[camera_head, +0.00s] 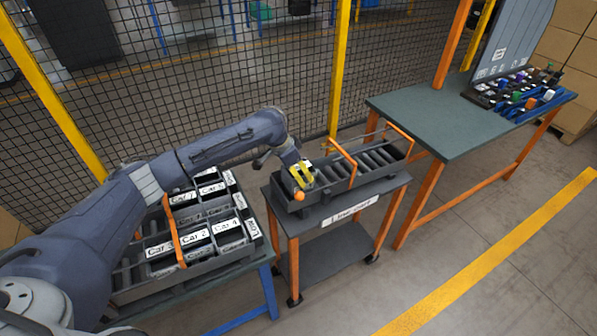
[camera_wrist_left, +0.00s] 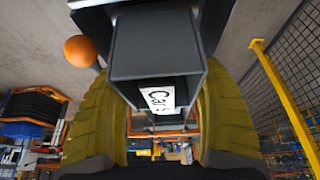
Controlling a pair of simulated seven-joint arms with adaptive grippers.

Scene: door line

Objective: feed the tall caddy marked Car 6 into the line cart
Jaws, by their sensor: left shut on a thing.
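My left gripper (camera_head: 301,174), with yellow fingers, is over the left end of the line cart (camera_head: 347,217). In the left wrist view the gripper (camera_wrist_left: 158,85) is shut on a dark grey caddy (camera_wrist_left: 155,45), one finger on each side. Its white label (camera_wrist_left: 158,98) reads "Car" and a digit I cannot read surely. In the head view the gripper mostly hides this caddy, so I cannot tell whether it touches the cart's rollers. The cart has a roller channel (camera_head: 368,165) with orange hoops. An orange ball (camera_head: 299,196) sits at its left end. My right gripper is not in view.
A rack (camera_head: 203,268) at left holds several labelled caddies (camera_head: 196,238), with an orange bar over them. A green-topped table (camera_head: 420,110) stands right of the cart, with small coloured items at its far end. A mesh fence runs behind. The front floor is clear.

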